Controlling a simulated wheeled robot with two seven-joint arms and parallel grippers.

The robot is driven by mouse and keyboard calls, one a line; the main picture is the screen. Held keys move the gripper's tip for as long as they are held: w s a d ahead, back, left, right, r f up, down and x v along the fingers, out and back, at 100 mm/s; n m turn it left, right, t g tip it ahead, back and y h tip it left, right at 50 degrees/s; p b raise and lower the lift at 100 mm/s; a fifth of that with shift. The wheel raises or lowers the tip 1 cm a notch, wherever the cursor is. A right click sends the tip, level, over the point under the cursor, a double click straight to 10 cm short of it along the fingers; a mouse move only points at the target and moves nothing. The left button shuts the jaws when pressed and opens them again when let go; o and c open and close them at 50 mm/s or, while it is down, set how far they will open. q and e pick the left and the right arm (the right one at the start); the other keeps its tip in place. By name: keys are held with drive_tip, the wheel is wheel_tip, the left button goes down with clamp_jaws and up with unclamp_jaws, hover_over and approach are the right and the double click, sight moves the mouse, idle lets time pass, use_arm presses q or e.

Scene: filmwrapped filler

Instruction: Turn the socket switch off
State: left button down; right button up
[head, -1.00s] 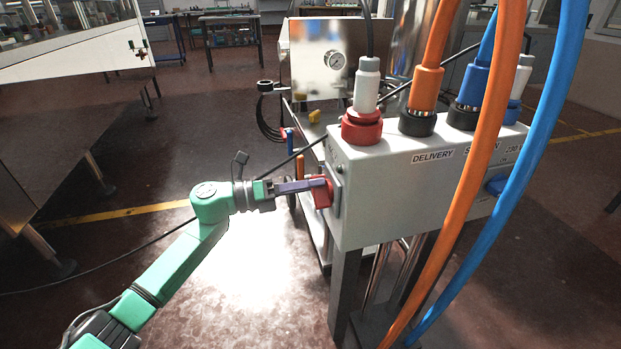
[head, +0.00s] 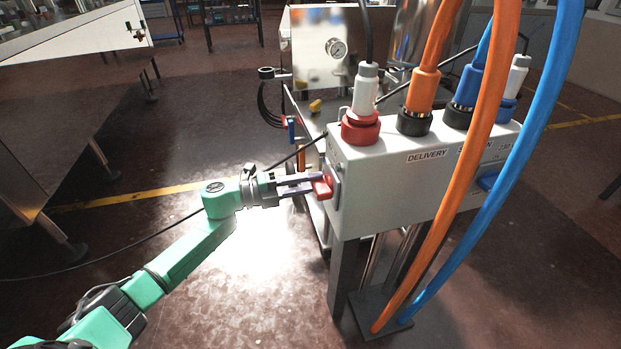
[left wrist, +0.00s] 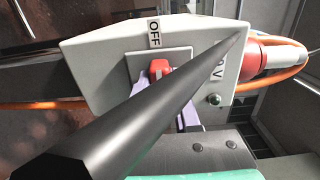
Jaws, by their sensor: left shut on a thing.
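The red socket switch (head: 324,187) is on the left end face of the grey socket box (head: 390,190). My left gripper (head: 314,187) reaches it from the left in the head view, with its purple fingers shut on the red handle. In the left wrist view the red switch (left wrist: 160,69) sits on a square grey plate, below an "OFF" label (left wrist: 154,34). A thick black bar crosses that view and hides part of the switch and fingers, so the handle's exact setting is unclear. My right gripper is not in view.
Orange (head: 470,170) and blue (head: 530,130) hoses hang in front of the box. A red and white plug (head: 362,112) stands on its top. A steel cabinet (head: 318,45) with a gauge is behind. The floor left of the box is open, with a dark cable across it.

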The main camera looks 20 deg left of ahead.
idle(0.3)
use_arm(q)
drive_tip(key=c, duration=0.6)
unclamp_jaws()
drive_tip(key=shift+c, duration=0.2)
drive_tip(key=v, duration=1.4)
drive_tip(key=shift+s+a, duration=0.15)
drive_tip(key=shift+a, duration=0.1)
